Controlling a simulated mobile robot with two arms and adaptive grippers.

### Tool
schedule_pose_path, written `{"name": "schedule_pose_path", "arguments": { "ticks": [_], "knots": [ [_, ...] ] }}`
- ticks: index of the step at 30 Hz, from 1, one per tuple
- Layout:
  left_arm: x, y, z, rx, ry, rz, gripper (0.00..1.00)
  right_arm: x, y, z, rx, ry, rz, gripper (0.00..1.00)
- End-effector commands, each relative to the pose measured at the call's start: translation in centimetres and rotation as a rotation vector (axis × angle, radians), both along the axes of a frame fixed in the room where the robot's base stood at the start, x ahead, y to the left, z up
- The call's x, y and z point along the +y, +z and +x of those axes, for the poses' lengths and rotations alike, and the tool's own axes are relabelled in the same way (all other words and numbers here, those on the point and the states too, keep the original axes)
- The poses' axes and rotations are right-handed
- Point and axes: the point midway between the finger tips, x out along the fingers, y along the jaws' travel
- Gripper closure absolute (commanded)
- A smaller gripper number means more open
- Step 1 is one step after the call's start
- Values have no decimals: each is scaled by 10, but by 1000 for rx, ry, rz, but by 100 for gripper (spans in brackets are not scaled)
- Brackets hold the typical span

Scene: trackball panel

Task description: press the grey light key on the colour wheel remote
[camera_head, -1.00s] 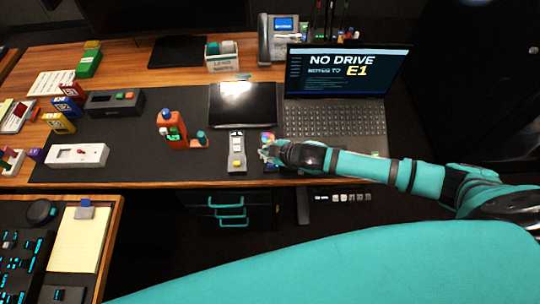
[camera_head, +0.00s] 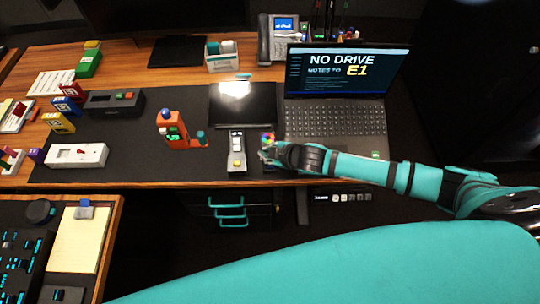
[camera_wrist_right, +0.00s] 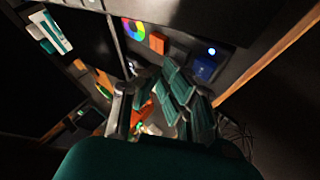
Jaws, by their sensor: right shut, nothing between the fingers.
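The colour wheel remote (camera_head: 266,136) lies at the desk's front edge, between the grey switch device and the laptop. Its round rainbow wheel shows beyond my right gripper (camera_head: 266,154), which covers its near part. In the right wrist view the dark remote shows the colour wheel (camera_wrist_right: 133,31), an orange key (camera_wrist_right: 157,43), a blue key (camera_wrist_right: 205,68) and a small lit blue-white spot. I cannot make out the grey light key; it may be behind the fingers. My right gripper (camera_wrist_right: 172,82) is shut and empty, over or close to the remote; contact cannot be told. My left gripper is not in view.
A laptop (camera_head: 335,120) stands right of the remote and a grey device with switches (camera_head: 236,152) close on its left. A black tablet (camera_head: 243,105) lies behind. An orange device (camera_head: 175,130) stands farther left. The dark mat between is partly clear.

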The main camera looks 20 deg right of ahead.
Motion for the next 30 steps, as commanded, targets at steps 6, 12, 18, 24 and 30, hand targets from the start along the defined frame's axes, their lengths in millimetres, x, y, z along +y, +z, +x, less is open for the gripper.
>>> {"name": "schedule_pose_path", "arguments": {
  "ticks": [6, 12, 18, 24, 30],
  "knots": [
    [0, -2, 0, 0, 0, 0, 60, 0, -3, 0, 0, 0, 0, 100],
    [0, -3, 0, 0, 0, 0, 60, 0, -6, 0, 0, -1, -1, 100],
    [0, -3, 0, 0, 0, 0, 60, 0, -7, 0, 0, -1, -1, 100],
    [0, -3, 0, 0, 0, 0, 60, 0, -7, 0, 1, 0, -1, 100],
    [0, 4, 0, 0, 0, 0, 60, 0, -1, 0, 2, -1, 0, 100]
  ]
}}
